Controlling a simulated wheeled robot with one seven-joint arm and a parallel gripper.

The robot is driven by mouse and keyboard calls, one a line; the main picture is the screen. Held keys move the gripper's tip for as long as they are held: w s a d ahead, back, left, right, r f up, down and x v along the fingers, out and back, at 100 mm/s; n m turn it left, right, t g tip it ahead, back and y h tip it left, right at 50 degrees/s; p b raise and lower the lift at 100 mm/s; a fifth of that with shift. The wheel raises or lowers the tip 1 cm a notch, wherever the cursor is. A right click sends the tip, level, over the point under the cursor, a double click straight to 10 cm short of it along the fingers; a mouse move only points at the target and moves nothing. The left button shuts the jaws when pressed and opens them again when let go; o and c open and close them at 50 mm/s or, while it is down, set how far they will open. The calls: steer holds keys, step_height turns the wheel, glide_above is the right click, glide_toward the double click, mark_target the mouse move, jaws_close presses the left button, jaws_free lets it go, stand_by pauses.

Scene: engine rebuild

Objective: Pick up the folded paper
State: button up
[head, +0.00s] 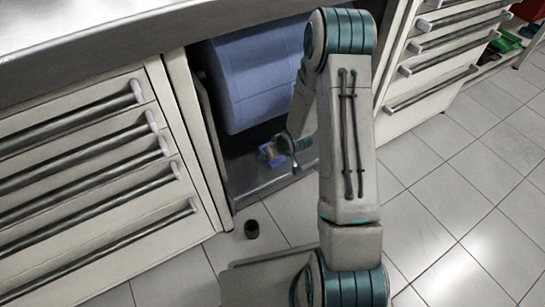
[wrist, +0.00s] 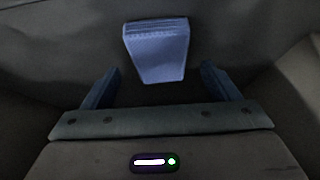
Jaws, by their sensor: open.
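The folded paper (wrist: 157,50) is a blue, tapered piece with a ridged upper edge. In the wrist view it lies ahead of my gripper (wrist: 160,72), roughly centred between the two blue fingers. The fingers are apart with a gap on both sides of the paper, and neither appears to touch it. In the head view my gripper (head: 284,153) is low inside the open cabinet bay, partly hidden by my arm. A small blue and tan patch shows beside it there; I cannot tell whether it is the paper.
A large blue roll (head: 262,75) fills the upper bay above my gripper. Drawer fronts (head: 85,150) flank the bay on the left, and more drawers (head: 445,45) on the right. A small dark cup-like object (head: 251,229) stands on the tiled floor. Open floor (head: 450,200) lies to the right.

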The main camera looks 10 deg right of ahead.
steer(key=x, duration=0.2)
steer(key=shift+w+f+b, duration=0.1)
steer(key=shift+f+b, duration=0.2)
steer(key=shift+b, duration=0.1)
steer(key=shift+r, duration=0.1)
steer(key=c, duration=1.1)
steer(key=shift+o, duration=0.2)
steer(key=shift+r+p, duration=0.5)
steer(key=shift+r, duration=0.05)
step_height(320, 180, up, 3)
steer(key=shift+f+p, duration=0.1)
steer(key=shift+p, duration=0.85)
steer(key=s+d+p, duration=0.2)
steer(key=s, duration=0.6)
steer(key=s+d+p, duration=0.2)
steer(key=s+d, duration=0.1)
steer(key=s, duration=0.6)
steer(key=shift+d+f, duration=0.2)
